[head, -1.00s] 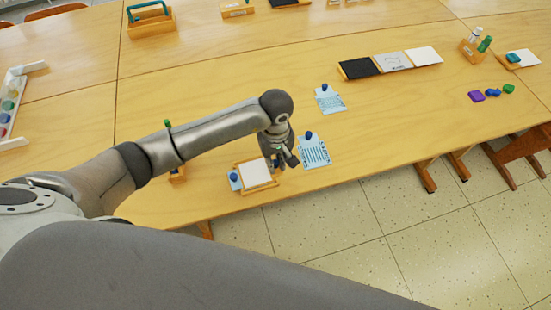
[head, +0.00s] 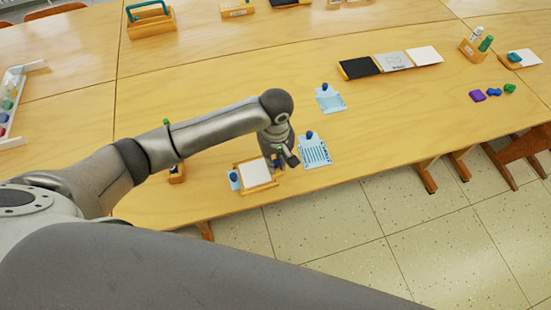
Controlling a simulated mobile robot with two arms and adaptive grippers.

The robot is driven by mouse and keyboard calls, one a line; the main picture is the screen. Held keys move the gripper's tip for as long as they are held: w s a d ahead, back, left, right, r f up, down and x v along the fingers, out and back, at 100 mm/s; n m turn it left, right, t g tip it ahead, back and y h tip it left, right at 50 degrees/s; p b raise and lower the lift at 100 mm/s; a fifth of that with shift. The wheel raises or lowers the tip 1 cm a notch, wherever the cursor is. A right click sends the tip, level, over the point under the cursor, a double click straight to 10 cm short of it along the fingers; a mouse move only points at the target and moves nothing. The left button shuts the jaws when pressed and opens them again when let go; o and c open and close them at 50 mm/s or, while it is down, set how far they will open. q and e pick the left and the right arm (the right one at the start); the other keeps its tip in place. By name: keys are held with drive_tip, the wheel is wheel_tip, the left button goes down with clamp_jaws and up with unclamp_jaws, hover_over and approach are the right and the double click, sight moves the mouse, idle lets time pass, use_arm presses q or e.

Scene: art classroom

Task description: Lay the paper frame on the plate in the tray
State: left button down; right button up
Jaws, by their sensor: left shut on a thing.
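The paper frame (head: 256,172), a white sheet in a wooden border, is at the near edge of the table. My left gripper (head: 280,160) points down at its right side and is shut on it; the fingertips are partly hidden. A light-blue plate (head: 235,186) with a blue knob shows at the left of the frame, which covers the rest of it. The tray is mostly hidden under the frame, and I cannot tell whether the frame touches the plate. My right gripper is out of view.
A lined light-blue plate (head: 316,153) lies just right of my gripper; a similar plate (head: 330,102) lies farther back. A small wooden block (head: 177,173) is by my forearm.

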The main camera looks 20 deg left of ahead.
use_arm(q)
drive_tip(key=shift+b, duration=0.3)
idle(0.4)
drive_tip(key=c, duration=1.3)
unclamp_jaws()
drive_tip(key=shift+o, duration=1)
